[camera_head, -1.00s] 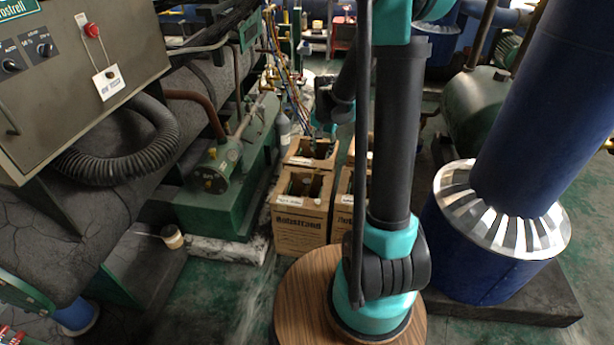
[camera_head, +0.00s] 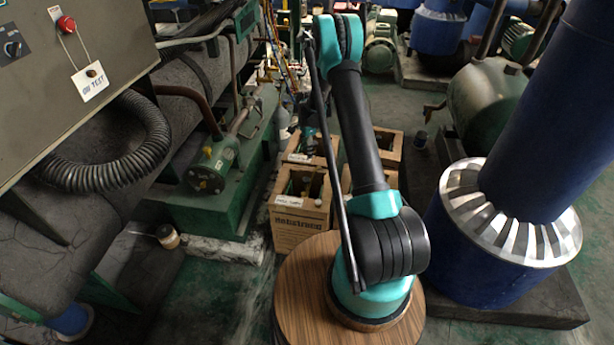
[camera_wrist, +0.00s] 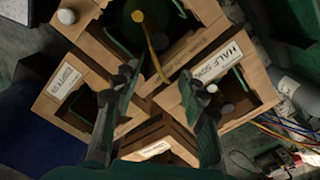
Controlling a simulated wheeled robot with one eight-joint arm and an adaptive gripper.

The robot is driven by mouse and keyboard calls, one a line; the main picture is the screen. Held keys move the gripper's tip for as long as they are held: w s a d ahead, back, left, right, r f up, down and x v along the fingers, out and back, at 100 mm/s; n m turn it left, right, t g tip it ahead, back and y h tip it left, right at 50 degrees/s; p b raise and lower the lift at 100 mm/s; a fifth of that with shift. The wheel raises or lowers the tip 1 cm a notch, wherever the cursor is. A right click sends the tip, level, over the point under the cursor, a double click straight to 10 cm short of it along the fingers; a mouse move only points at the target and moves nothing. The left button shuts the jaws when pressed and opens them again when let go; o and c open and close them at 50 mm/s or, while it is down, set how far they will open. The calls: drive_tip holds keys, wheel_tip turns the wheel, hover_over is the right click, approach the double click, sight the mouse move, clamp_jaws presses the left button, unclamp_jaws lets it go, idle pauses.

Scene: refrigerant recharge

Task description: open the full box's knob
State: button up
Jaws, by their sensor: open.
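Several open cardboard boxes stand grouped on the floor, with a front box (camera_head: 298,228) nearest in the head view. In the wrist view one box has a HALF label (camera_wrist: 218,62), and one at left has a label (camera_wrist: 65,80) that seems to read EMPTY. A lower label (camera_wrist: 152,149) is unreadable, so I cannot tell which box is full.
A green machine base (camera_head: 215,208) stands left of the boxes. A large blue pipe (camera_head: 545,110) stands at right. A round wooden top (camera_head: 300,292) is in front. Colored hoses (camera_wrist: 285,128) and a grey bottle (camera_wrist: 298,90) lie beside the boxes in the wrist view.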

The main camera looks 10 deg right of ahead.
sight(307, 179)
wheel_tip(307, 179, down, 17)
drive_tip(key=shift+f, duration=0.2)
idle(0.4)
drive_tip(key=c, duration=0.9)
drive_tip(key=shift+o, duration=0.2)
